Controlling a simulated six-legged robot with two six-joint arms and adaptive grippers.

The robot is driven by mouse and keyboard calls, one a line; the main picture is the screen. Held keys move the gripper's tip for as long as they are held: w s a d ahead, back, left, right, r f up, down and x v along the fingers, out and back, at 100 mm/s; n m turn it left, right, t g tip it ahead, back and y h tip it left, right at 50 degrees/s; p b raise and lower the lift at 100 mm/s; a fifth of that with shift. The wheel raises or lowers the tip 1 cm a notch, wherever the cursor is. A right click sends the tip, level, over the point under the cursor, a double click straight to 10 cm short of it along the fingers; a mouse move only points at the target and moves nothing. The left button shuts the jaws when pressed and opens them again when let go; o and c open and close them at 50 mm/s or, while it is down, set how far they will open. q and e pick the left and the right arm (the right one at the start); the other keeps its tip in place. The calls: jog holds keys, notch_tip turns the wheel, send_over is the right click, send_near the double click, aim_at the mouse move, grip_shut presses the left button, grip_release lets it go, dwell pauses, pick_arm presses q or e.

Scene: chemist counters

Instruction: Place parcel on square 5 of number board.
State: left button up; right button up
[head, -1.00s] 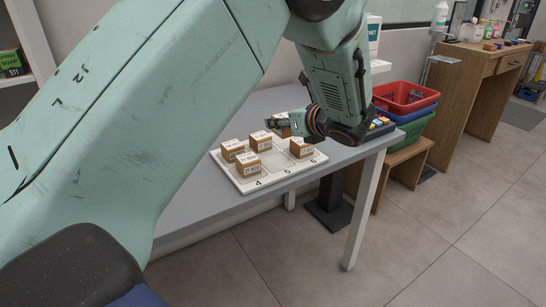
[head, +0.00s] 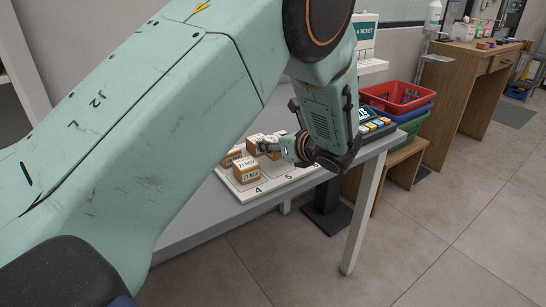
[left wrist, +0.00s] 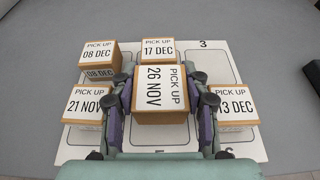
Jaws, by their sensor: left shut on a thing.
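My left gripper (head: 272,148) is low over the white number board (head: 240,193). In the left wrist view its fingers are shut on the sides of a brown parcel (left wrist: 162,106) with a white label, "26 NOV". The held parcel is over the front middle of the board (left wrist: 228,75), between the "21 NOV" parcel (left wrist: 88,104) and the "13 DEC" parcel (left wrist: 235,104). The square number under it is hidden there; a 5 shows on the board's front edge in the head view. I cannot tell whether the parcel touches the board. My right gripper is out of view.
The "08 DEC" parcel (left wrist: 98,58) and "17 DEC" parcel (left wrist: 158,50) stand behind on the board; the square marked 3 is bare. A keypad device (head: 376,124) is right of the board on the grey table (head: 200,222). Stacked baskets (head: 398,97) stand beyond.

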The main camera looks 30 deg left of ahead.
aim_at(273, 154)
pick_arm(q)
jog(key=f, duration=0.2)
jog(key=f+b, duration=0.1)
jog(key=shift+s, duration=0.25)
jog(key=shift+w+a+f, duration=0.1)
jog(key=shift+w+f, duration=0.05)
jog(key=shift+w, duration=0.05)
jog(key=o, duration=1.1)
jog(key=shift+s, duration=0.15)
jog(key=shift+o, duration=0.4)
